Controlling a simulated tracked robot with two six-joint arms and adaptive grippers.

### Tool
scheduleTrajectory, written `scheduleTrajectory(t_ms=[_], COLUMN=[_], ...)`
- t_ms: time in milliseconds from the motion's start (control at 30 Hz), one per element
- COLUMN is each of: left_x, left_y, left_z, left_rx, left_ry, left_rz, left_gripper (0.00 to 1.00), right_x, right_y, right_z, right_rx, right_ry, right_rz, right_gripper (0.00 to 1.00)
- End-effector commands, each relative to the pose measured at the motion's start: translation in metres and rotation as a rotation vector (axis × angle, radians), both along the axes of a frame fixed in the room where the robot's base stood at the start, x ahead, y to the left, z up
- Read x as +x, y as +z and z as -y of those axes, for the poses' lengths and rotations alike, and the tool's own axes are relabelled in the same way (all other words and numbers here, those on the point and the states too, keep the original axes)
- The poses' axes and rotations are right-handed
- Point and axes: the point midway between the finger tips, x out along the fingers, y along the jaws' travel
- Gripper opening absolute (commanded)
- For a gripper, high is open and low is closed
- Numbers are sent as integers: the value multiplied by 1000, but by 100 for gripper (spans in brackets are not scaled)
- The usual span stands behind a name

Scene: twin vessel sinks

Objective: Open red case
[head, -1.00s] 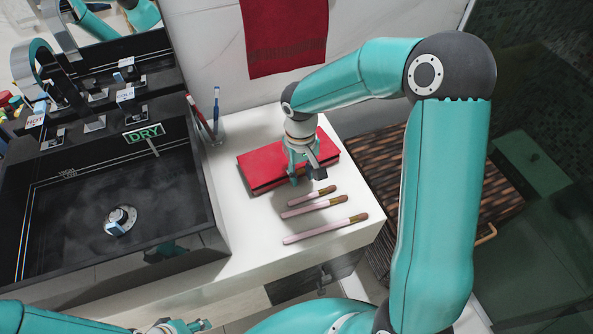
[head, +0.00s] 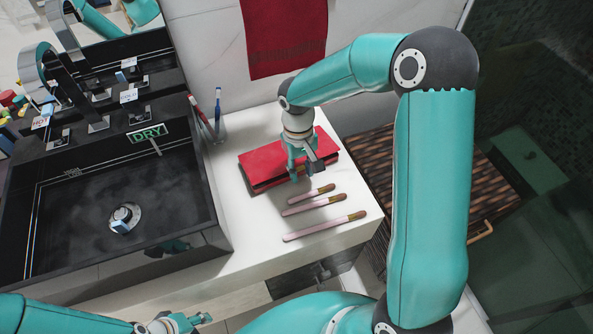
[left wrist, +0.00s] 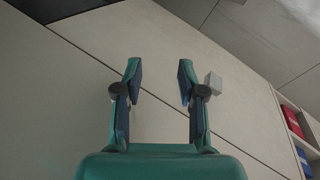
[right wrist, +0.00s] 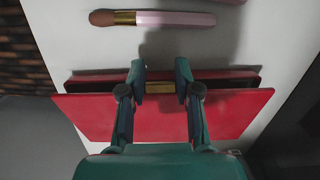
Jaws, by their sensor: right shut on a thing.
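The red case (head: 262,166) lies flat on the white counter, with a dark seam along its front side. In the right wrist view its red lid (right wrist: 90,115) overhangs a dark front strip with a gold clasp (right wrist: 160,87). My right gripper (head: 307,172) is at the case's front edge; its fingers (right wrist: 160,75) are shut on the case at the clasp. The lid stays nearly closed, and the fingers hide part of the edge. My left gripper (head: 190,322) is low at the bottom of the head view; its fingers (left wrist: 160,75) are apart and empty.
Several brushes (head: 325,227) lie on the counter (head: 255,240) in front of the case. A cup with toothbrushes (head: 216,130) stands left of it, beside the black sink (head: 120,210). A red towel (head: 285,40) hangs behind. A woven hamper (head: 375,185) stands right.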

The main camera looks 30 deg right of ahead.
Motion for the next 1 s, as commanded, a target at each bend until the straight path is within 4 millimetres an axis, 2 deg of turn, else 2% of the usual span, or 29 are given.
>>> scheduleTrajectory(t_ms=[700, 1000], left_x=[0, 0], left_y=[31, 37], left_z=[0, 0], left_rx=[0, 0], left_ry=[0, 0], left_rz=[0, 0], left_gripper=[40, 40], right_x=[3, 3], right_y=[14, 16], right_z=[0, 1], right_rx=[13, 17], right_ry=[0, 0], right_rz=[-93, -116], right_gripper=[21, 21])
